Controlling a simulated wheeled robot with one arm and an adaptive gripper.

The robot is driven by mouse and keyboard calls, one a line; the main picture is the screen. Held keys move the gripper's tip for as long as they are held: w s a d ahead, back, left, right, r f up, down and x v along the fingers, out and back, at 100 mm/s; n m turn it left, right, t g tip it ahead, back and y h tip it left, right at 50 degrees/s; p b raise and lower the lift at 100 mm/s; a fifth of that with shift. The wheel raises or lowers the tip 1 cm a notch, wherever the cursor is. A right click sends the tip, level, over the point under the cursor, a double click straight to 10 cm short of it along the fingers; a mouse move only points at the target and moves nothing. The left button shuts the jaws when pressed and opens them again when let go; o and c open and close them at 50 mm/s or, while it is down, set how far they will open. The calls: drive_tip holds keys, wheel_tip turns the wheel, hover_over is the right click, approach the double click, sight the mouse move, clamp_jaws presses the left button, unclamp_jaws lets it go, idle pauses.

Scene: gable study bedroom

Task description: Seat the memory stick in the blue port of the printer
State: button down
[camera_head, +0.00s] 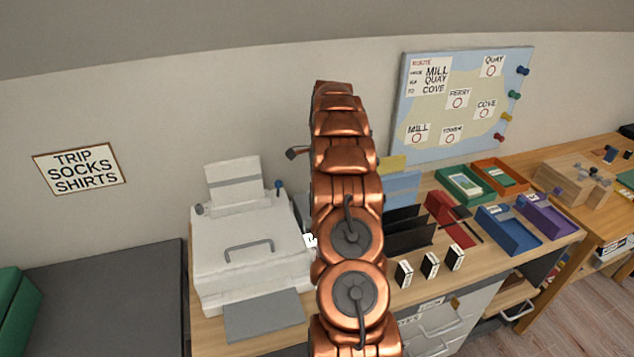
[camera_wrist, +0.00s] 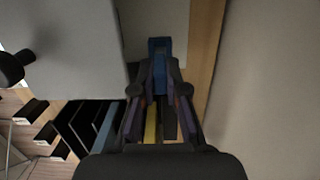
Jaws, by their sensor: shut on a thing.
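The white printer (camera_head: 245,245) stands on the desk, left of my raised arm in the head view. A pale surface, probably the printer (camera_wrist: 70,45), fills the upper left of the wrist view. My gripper (camera_wrist: 160,78) shows in the wrist view, its fingers closed together. They are shut on a small dark blue piece (camera_wrist: 159,46), which looks like the memory stick and sticks out past the fingertips. The view is too dark to tell whether it touches anything. My arm hides the gripper in the head view. I cannot make out the blue port in either view.
Black file dividers (camera_head: 408,232) and small black-and-white boxes (camera_head: 430,264) stand right of my arm. A red tray (camera_head: 450,220), blue tray (camera_head: 508,232) and purple tray (camera_head: 545,213) lie farther right. The wall (camera_wrist: 265,90) is close on the right in the wrist view.

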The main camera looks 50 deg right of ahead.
drive_tip(key=shift+f, duration=0.7)
drive_tip(key=c, duration=1.1)
unclamp_jaws()
drive_tip(key=r, duration=0.4)
drive_tip(key=d+r, duration=0.1)
drive_tip(key=r, duration=0.7)
drive_tip(key=shift+s+d, duration=0.15)
drive_tip(key=shift+s, duration=0.15)
